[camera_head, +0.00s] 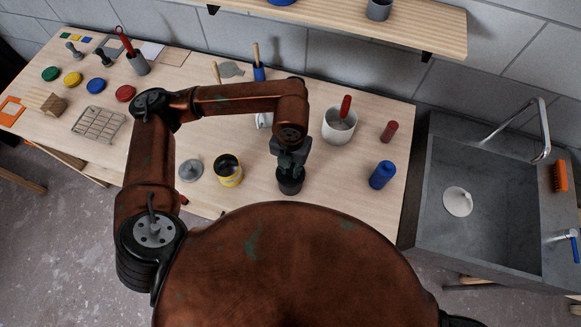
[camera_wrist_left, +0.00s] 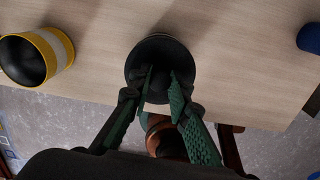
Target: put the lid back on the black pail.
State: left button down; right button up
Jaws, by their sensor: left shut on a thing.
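The black pail (camera_head: 290,186) stands near the front edge of the table, below my left gripper (camera_head: 291,160). In the wrist view, a round black lid (camera_wrist_left: 158,48) lies under the fingers. My left gripper (camera_wrist_left: 160,84) is shut on the middle of the lid, where its knob is mostly hidden by the fingers. The lid is at the top of the pail; I cannot tell whether it is fully seated. The right gripper is out of view.
An open yellow-banded pail (camera_head: 229,171) and a grey lid (camera_head: 190,168) are to the left. A white pot (camera_head: 338,128) with a red-handled tool stands behind right. A blue cylinder (camera_head: 382,175) is at the right. The sink (camera_head: 480,205) lies beyond the table's right edge.

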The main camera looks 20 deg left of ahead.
pick_arm(q)
jog(key=c, duration=1.7)
grip_release()
jog(key=shift+c, duration=0.2)
jog(key=shift+o, duration=0.7)
jog(key=o, duration=0.4)
jog(key=shift+c, duration=0.2)
jog(key=shift+r+p, duration=1.8)
jog(key=shift+r, duration=1.7)
jog(key=shift+c, duration=0.6)
